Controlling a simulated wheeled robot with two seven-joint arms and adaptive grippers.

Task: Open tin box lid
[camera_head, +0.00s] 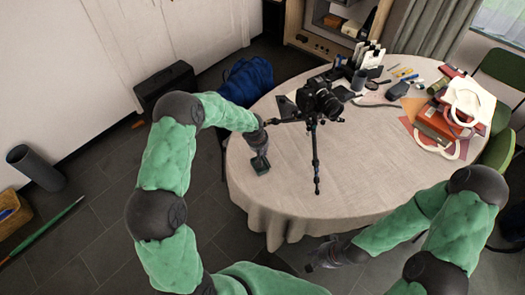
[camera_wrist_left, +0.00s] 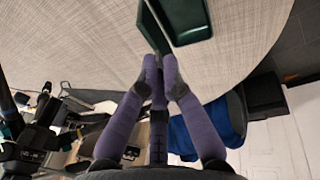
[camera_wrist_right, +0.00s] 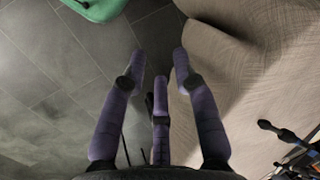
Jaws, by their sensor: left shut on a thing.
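The small dark green tin box (camera_head: 260,165) lies near the left edge of the round table. In the left wrist view its shallow tray part (camera_wrist_left: 187,22) lies beside its lid (camera_wrist_left: 150,27), which stands tilted up along one long side. My left gripper (camera_head: 259,148) is over the box. In the left wrist view its fingers (camera_wrist_left: 160,65) are close together at the near end of the lid and shut on it; the exact contact is partly hidden. My right gripper (camera_head: 318,262) is low beside the table's front edge. Its fingers (camera_wrist_right: 158,65) are apart and empty.
A camera on a tripod (camera_head: 320,105) stands just right of the left gripper on the table (camera_head: 375,180). Books and a white bag (camera_head: 468,105) are at the right. Several small items lie at the back. The table's front is clear.

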